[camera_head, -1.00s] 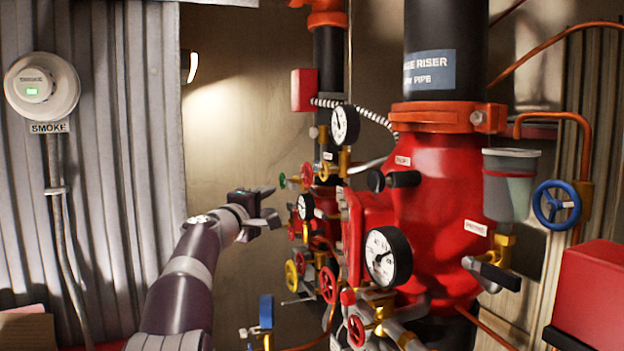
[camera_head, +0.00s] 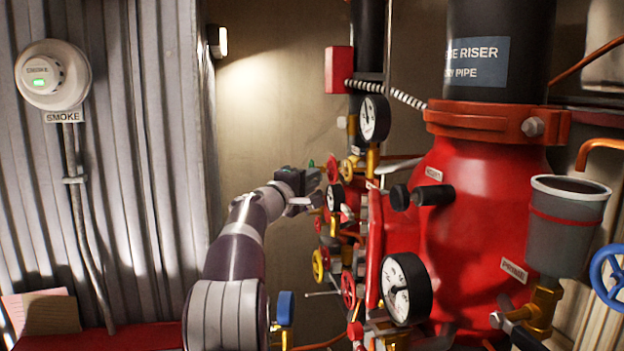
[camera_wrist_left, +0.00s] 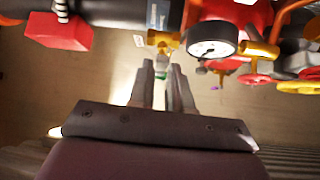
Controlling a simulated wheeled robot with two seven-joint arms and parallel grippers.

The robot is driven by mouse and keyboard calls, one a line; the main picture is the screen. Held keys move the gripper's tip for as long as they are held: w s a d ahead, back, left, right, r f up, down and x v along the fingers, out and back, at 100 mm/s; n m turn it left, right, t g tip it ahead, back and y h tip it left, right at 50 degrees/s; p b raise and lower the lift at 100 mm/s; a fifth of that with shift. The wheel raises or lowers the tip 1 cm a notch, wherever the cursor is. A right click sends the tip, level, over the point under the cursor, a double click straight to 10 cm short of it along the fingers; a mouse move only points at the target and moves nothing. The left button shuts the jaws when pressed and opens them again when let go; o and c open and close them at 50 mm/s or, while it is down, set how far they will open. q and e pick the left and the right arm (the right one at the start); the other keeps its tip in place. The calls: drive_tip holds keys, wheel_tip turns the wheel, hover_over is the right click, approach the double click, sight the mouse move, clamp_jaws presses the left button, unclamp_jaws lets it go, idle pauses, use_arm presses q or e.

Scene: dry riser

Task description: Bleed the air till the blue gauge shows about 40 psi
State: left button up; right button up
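Several round gauges with white faces and dark rims sit on the riser: an upper gauge (camera_head: 374,118), a small middle gauge (camera_head: 335,196) and a large lower gauge (camera_head: 405,288). None shows a clear blue marking, and their readings are too small to tell. One gauge (camera_wrist_left: 208,45) also shows in the wrist view. My left gripper (camera_head: 308,190) is left of the small gauge, its fingers apart. A small green handle (camera_head: 311,163) shows at its tips. In the wrist view, green (camera_wrist_left: 160,98) shows between the fingers (camera_wrist_left: 161,75); contact cannot be told. My right gripper is out of view.
The red riser body (camera_head: 465,230) stands at right, with a grey cup (camera_head: 566,225) and a blue handwheel (camera_head: 608,275). Yellow (camera_head: 320,264) and red (camera_head: 348,290) handwheels crowd below the gripper. A smoke detector (camera_head: 53,73) is on the left wall.

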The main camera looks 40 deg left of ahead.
use_arm(q)
drive_tip(key=shift+w+d, duration=0.15)
drive_tip(key=shift+d, duration=0.05)
clamp_jaws()
drive_tip(key=shift+r, duration=0.1)
drive_tip(key=shift+r+n+g, duration=0.3)
drive_tip(key=shift+n+g, duration=0.1)
drive_tip(key=shift+n, duration=0.1)
